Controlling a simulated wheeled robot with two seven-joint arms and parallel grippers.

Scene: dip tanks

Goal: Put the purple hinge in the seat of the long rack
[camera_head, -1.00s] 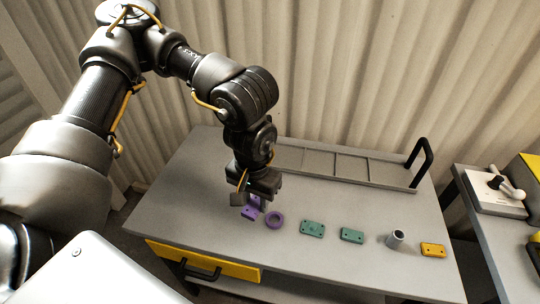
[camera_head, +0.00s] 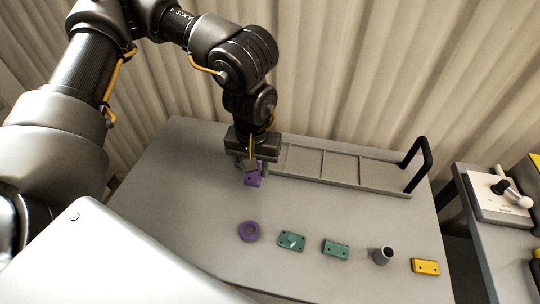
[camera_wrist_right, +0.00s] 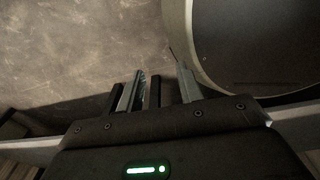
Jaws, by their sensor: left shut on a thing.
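The purple hinge (camera_head: 252,181) is in the fingers of my left gripper (camera_head: 252,167), which is shut on it. The hinge hangs below the fingers at the near left end of the long rack. I cannot tell how high it is above the table. The long rack (camera_head: 345,186) is a grey tray with dividers and a black handle at its right end. Its left end is partly hidden behind my gripper, and its visible compartments look empty. My right gripper (camera_wrist_right: 160,88) shows in the right wrist view, with its fingers apart and nothing between them.
A purple ring (camera_head: 249,232), two green plates (camera_head: 292,240) (camera_head: 336,248), a grey cylinder (camera_head: 383,256) and a yellow block (camera_head: 426,266) stand in a row on the grey table (camera_head: 190,190). A side table with a white device (camera_head: 500,195) is at the right.

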